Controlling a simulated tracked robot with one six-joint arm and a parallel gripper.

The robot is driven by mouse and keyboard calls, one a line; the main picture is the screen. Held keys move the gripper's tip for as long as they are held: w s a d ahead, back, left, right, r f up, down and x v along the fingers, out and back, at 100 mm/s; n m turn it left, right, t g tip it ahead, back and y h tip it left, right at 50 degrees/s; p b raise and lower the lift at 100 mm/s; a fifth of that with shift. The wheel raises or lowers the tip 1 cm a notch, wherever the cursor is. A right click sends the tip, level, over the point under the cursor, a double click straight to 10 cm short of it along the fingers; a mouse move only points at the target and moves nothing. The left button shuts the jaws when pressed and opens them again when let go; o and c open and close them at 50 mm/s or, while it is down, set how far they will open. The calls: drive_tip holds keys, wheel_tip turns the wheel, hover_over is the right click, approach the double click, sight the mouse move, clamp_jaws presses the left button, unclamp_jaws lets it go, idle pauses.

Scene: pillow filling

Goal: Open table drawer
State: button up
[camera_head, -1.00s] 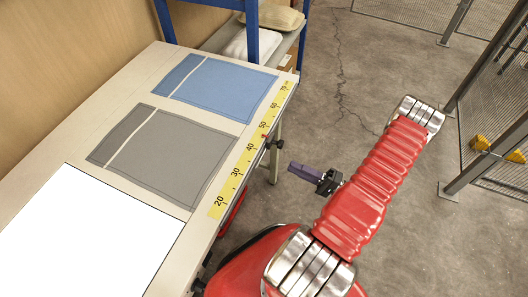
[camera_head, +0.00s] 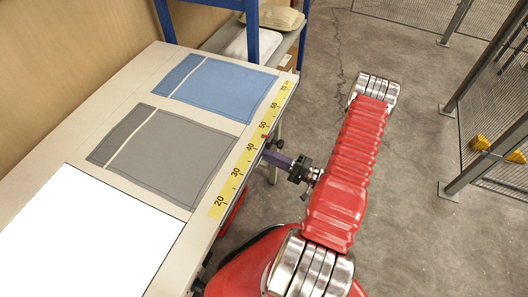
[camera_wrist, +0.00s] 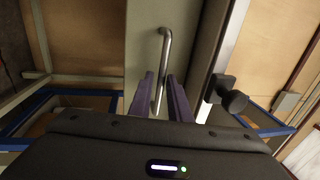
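The table (camera_head: 150,65) has a drawer whose front (camera_wrist: 142,50) shows as a pale panel in the wrist view. A metal bar handle (camera_wrist: 165,50) stands on that panel. My gripper (camera_wrist: 161,76) has two purple fingers, one on each side of the handle's near part, with gaps visible between fingers and bar. It is open. In the head view, my gripper (camera_head: 266,155) is at the table's right edge, with its fingertips close to or just under that edge. The handle and drawer front are hidden there.
A grey fabric piece (camera_head: 170,155), a blue one (camera_head: 220,88) and a white sheet (camera_head: 85,240) lie on the table. A yellow ruler (camera_head: 236,172) runs along its edge. A black knob (camera_wrist: 232,100) sits right of the handle. The floor at right is open up to the mesh fence.

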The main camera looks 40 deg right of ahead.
drive_tip(key=shift+x, duration=1.15)
clamp_jaws()
drive_tip(key=shift+d, duration=0.2)
drive_tip(key=shift+s, duration=0.15)
